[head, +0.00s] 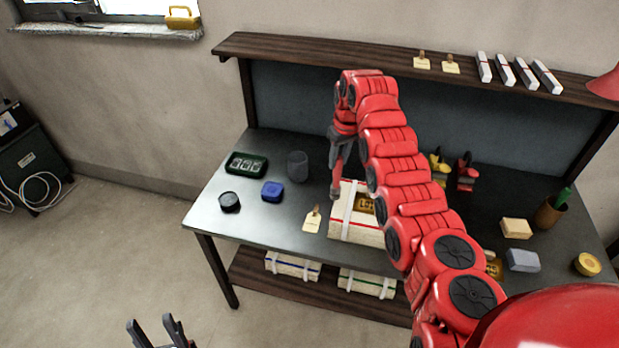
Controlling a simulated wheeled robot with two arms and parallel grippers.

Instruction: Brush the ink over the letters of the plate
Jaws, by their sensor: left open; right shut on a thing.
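A small brass-coloured plate with dark letters (367,204) lies on top of a pale wooden crate with a red stripe and white straps (346,232). My red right arm partly covers both. My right gripper (336,188) points down over the crate's left back corner. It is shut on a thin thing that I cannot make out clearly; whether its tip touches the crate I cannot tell. A round black pot (229,202) and a blue square pot (272,191), possibly ink, stand at the table's left. My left gripper (155,328) is open and empty, low in front of the table.
A green case with pale characters (246,164), a dark cup (297,166) and a flat wooden-handled brush or tag (312,219) are on the dark table (270,230). Striped crates (292,266) sit on the lower shelf. Blocks (516,228) and a pot stand at right.

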